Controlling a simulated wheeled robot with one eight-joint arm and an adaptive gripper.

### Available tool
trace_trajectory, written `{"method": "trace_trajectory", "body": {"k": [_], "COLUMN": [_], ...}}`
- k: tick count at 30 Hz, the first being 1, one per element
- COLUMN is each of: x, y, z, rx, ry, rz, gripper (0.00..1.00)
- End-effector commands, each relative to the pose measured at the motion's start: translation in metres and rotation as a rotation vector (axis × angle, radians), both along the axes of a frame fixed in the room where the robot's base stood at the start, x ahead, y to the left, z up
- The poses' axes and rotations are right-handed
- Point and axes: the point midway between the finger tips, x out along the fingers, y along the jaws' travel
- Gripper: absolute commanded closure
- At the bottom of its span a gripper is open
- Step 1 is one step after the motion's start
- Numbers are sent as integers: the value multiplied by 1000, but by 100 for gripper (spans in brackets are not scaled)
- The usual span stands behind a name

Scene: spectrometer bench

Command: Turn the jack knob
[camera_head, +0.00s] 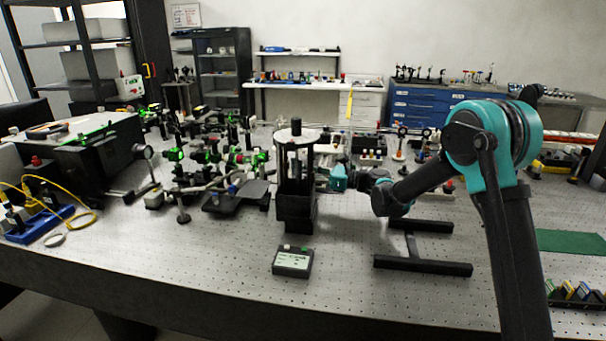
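A tall black stand (297,212) with a pale round top (297,135) and open upright sides stands mid-bench. I cannot clearly make out a jack knob in this view. A low dark flat platform (254,190) sits just left of the stand; whether it belongs to a jack is unclear. My arm reaches in from the right, and my gripper (328,180) points left at the right side of the black stand, about mid-height. Its fingertips are small and partly lost against the stand, so contact and finger opening cannot be told.
A small black box (293,263) with coloured buttons lies in front of the stand. A black H-shaped base (423,265) lies to the right under my arm. Many optics mounts with green glints (205,157) crowd the back left. The perforated bench top (180,255) is clear at front left.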

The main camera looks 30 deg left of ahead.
Motion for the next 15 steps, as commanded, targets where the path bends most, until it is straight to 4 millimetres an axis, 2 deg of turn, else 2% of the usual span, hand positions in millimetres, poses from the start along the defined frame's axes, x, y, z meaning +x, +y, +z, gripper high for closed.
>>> {"method": "trace_trajectory", "body": {"k": [2,12,15], "x": [0,0,0], "y": [0,0,0], "z": [0,0,0], "rx": [0,0,0], "ry": [0,0,0], "rz": [0,0,0], "gripper": [57,100,100]}}
